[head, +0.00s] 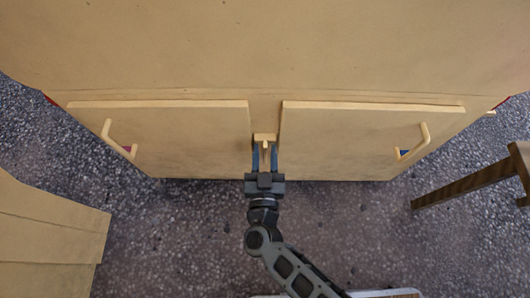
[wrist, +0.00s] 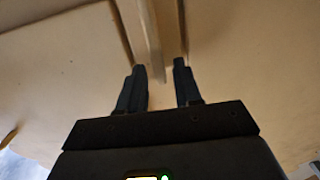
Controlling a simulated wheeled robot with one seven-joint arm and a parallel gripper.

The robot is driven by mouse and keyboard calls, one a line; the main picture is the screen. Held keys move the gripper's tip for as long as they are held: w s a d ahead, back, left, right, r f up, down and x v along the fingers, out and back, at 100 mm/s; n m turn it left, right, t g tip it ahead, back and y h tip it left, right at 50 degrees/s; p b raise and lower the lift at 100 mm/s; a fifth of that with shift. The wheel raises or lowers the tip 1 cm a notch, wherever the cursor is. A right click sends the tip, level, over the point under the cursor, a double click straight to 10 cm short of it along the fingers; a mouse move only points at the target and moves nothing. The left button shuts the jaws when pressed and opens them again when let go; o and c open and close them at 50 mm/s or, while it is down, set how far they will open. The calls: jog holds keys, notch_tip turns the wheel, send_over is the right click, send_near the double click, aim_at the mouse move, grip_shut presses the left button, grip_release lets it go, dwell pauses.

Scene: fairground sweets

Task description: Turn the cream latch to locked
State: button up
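The cream latch (head: 265,137) sits in the gap between two cabinet doors; its bar points down toward me in the head view. In the wrist view the latch bar (wrist: 151,42) hangs between and just beyond my fingertips. My gripper (head: 265,152) is at the latch with one dark finger on each side of it. In the wrist view my gripper (wrist: 159,66) is open, with gaps visible between the fingers and the bar. Whether either finger touches the latch is not clear.
The left door (head: 185,138) and right door (head: 345,140) of the cream cabinet flank the latch, each with a bar handle. A wooden stool or table leg (head: 460,187) stands at the right. Another cream unit (head: 45,240) is at lower left. Speckled floor is clear between.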

aim_at(280, 149)
grip_shut()
jog(key=shift+d, duration=0.1)
dwell(0.3)
jog(key=m, duration=0.1)
jog(key=d+m, duration=0.1)
jog(key=m, duration=0.1)
jog(key=shift+f, duration=0.1)
jog(key=m+b, duration=0.1)
jog(key=m, duration=0.2)
jog(key=d+f+m+b, duration=0.1)
jog(key=m, duration=0.2)
jog(key=d+f+m+b, duration=0.1)
jog(key=m, duration=0.2)
jog(key=shift+s+d+f+b, duration=0.15)
jog(key=shift+d+b, duration=0.1)
jog(key=shift+b, duration=0.15)
jog(key=m+b, duration=0.1)
jog(key=f+m+b, duration=0.1)
jog(key=m, duration=0.1)
jog(key=shift+d, duration=0.2)
jog(key=shift+f+m+b, duration=0.2)
jog(key=shift+m+b, duration=0.25)
jog(key=shift+m, duration=0.25)
jog(key=shift+f+m+b, duration=0.15)
jog(key=shift+m+b, duration=0.25)
jog(key=shift+m, duration=0.3)
